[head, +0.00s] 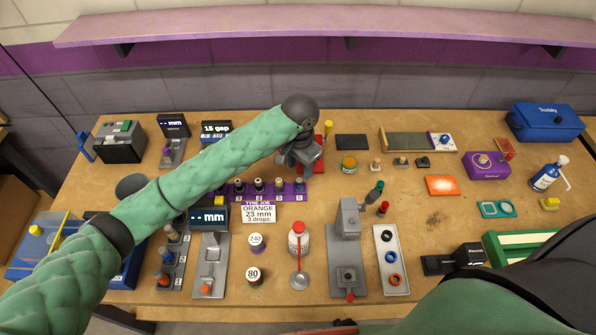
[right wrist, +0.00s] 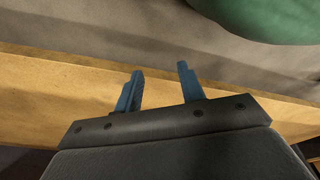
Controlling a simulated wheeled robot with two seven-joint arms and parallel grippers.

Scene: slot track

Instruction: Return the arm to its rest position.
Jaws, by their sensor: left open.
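My left arm, in a green sleeve, reaches from the lower left across the bench in the head view. Its gripper (head: 302,158) points down over the back middle of the bench, behind the purple numbered rack (head: 300,190) and beside a red item (head: 319,166). It is open; its fingertips are partly hidden and I see nothing held. My right gripper (right wrist: 160,85) shows in the right wrist view with two blue fingers apart and nothing between them, near the wooden bench edge (right wrist: 60,105).
Gauges with displays stand at the left. A blue box (head: 545,122) and a spray bottle (head: 547,175) stand at the right. A purple shelf (head: 330,25) hangs behind.

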